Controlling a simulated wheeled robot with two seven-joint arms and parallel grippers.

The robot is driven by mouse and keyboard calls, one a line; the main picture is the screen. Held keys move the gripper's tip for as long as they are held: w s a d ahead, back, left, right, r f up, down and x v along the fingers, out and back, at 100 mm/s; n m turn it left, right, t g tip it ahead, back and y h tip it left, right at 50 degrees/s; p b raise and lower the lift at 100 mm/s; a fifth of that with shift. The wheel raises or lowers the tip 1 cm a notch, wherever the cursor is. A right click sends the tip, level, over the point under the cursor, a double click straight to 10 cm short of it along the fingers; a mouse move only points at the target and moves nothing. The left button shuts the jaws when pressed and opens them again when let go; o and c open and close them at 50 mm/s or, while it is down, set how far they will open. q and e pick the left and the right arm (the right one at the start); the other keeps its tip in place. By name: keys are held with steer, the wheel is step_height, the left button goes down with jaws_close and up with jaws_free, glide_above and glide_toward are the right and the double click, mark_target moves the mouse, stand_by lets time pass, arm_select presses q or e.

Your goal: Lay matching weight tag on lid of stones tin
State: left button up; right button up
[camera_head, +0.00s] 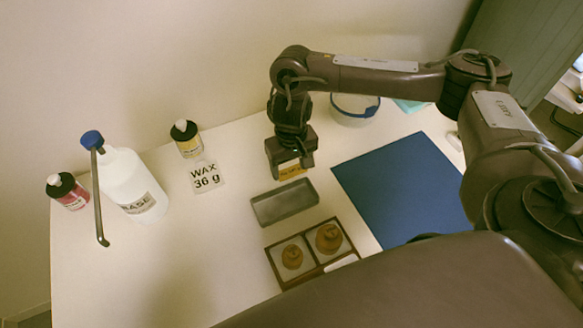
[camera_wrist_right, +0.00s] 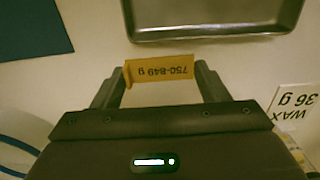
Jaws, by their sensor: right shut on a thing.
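My right gripper (camera_head: 291,168) is shut on an orange weight tag (camera_wrist_right: 160,71), held between its two fingertips. In the right wrist view the tag reads "750-849 g", upside down; in the head view it is a small orange patch (camera_head: 293,171) under the gripper. The gripper is just behind a shallow grey metal tray (camera_head: 285,204), whose rim also shows in the wrist view (camera_wrist_right: 215,35). I cannot make out a lidded tin marked as stones. My left gripper is not in view.
A wooden box (camera_head: 314,272) with two knobbed weights stands in front of the tray. A blue mat (camera_head: 400,190) lies right. A blue-banded bowl (camera_head: 352,108) is behind.

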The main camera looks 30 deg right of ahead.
steer(key=shift+f, duration=0.15)
steer(key=shift+f, duration=0.15)
steer(key=o, duration=1)
